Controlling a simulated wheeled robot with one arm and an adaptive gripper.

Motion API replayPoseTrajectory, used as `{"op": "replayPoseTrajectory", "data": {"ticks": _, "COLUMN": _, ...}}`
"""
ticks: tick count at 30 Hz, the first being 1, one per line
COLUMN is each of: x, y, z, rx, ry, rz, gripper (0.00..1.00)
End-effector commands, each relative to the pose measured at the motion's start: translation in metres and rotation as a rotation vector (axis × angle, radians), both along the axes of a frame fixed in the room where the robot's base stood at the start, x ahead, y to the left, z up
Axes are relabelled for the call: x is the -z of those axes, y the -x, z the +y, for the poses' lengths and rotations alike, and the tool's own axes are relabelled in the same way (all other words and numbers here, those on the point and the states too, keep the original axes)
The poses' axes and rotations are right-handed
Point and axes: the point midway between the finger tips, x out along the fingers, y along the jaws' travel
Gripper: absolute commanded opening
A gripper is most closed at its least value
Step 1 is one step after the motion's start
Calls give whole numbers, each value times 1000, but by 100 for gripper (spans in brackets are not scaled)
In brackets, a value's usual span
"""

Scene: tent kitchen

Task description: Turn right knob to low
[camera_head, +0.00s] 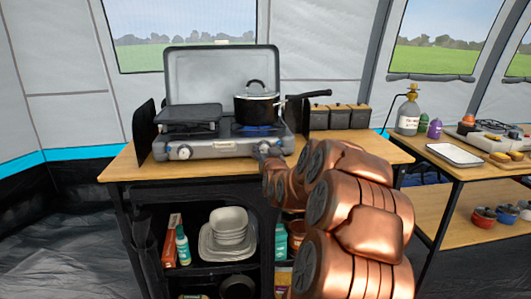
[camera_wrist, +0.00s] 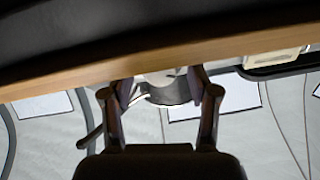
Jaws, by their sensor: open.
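The camping stove (camera_head: 225,149) stands on the wooden table with its lid raised. Its left knob (camera_head: 184,152) is pale and faces front. The right knob (camera_head: 263,147) shows at the stove's front right, just above the end of my arm, which partly covers that area. I cannot read its setting. My gripper is mostly hidden behind my copper arm in the head view. In the wrist view my gripper (camera_wrist: 163,84) is open, with a pale rounded shape between its fingertips; I cannot tell whether they touch it.
A black pot (camera_head: 257,109) sits on the right burner, with blue flame under it and its handle pointing right. A griddle (camera_head: 189,113) covers the left burner. Dark canisters (camera_head: 338,117) stand to the right. The table edge (camera_wrist: 60,78) crosses the wrist view.

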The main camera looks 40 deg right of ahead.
Motion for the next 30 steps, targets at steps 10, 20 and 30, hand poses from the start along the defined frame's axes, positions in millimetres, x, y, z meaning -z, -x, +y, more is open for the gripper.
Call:
{"op": "replayPoseTrajectory", "data": {"ticks": 10, "x": 0, "y": 0, "z": 0, "rx": 0, "ry": 0, "rz": 0, "gripper": 29}}
{"op": "replayPoseTrajectory", "data": {"ticks": 20, "x": 0, "y": 0, "z": 0, "rx": 0, "ry": 0, "rz": 0, "gripper": 0}}
{"op": "replayPoseTrajectory", "data": {"ticks": 30, "x": 1, "y": 0, "z": 0, "rx": 0, "ry": 64, "rz": 48, "gripper": 0}}
